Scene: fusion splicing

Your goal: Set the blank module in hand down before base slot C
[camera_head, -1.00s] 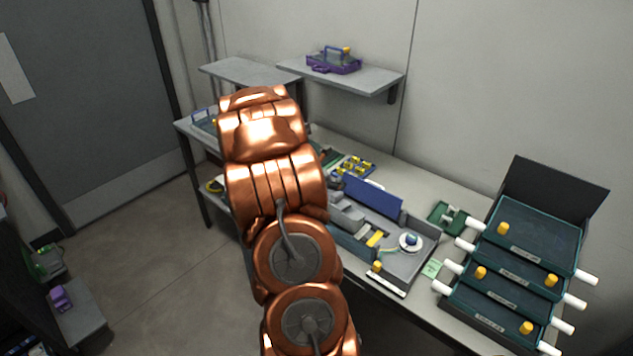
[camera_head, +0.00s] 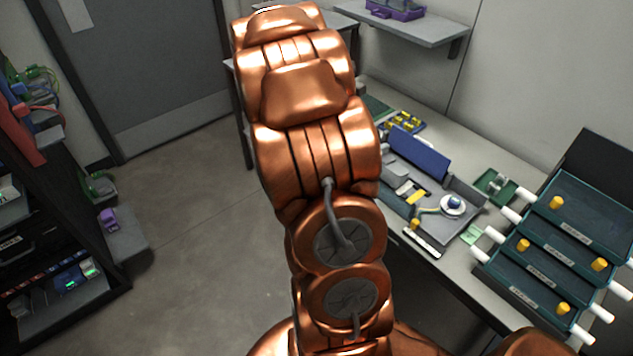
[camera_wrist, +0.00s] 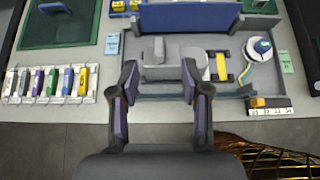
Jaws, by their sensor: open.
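My gripper (camera_wrist: 160,88) is open in the wrist view, its two dark fingers with purple inner pads wide apart. I make out no module held between them. The fingertips overlap the front edge of a grey workstation (camera_wrist: 215,88), which also shows in the head view (camera_head: 455,232). A light grey block (camera_wrist: 154,50) stands on it beyond the fingertips; I cannot tell whether it is a module. A rack (camera_wrist: 45,98) of several coloured modules lies left of the gripper. I cannot identify the blank module or base slot C. In the head view my arm hides the gripper.
A blue panel (camera_wrist: 190,17) stands behind the workstation. A white reel (camera_wrist: 258,48) and a yellow piece (camera_wrist: 221,67) sit at its right. Dark green trays (camera_head: 545,255) with white handles stand at the bench's right. A dark shelf unit (camera_head: 45,240) stands left; floor between is clear.

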